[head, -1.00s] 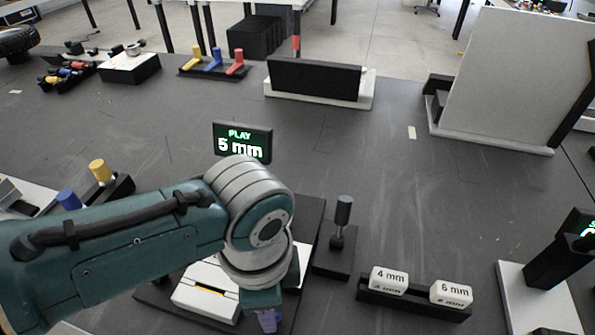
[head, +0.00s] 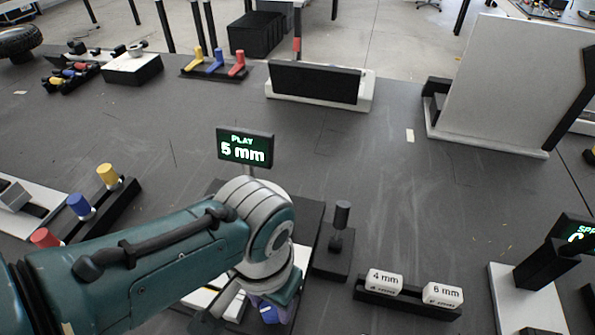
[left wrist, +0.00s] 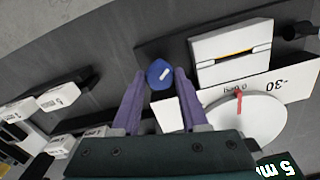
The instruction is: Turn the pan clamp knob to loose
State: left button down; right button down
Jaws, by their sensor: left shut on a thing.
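The blue knob (left wrist: 160,74), which I take for the pan clamp knob, sits between the purple fingers of my left gripper (left wrist: 160,78) in the left wrist view. The fingers are shut on it. In the head view, a bit of blue (head: 270,313) shows low beside my left gripper (head: 266,308), largely hidden by my wrist. Beside the knob are a white block (left wrist: 232,50) with a yellow strip and a white disc (left wrist: 245,125) with a red pointer near "0 deg". My right gripper is not in view.
A screen (head: 245,147) reads "PLAY 5 mm". A black post on a base (head: 333,258) stands right of my wrist. A holder has blocks marked 4 mm (head: 384,281) and 6 mm (head: 443,294). Red, blue and yellow pegs (head: 80,205) stand at left.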

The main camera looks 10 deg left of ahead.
pick_arm(q)
jog(key=n, duration=0.5)
jog(key=shift+n+p, duration=0.3)
jog(key=shift+n, duration=2.3)
jog(key=shift+c, duration=2.1)
grip_release()
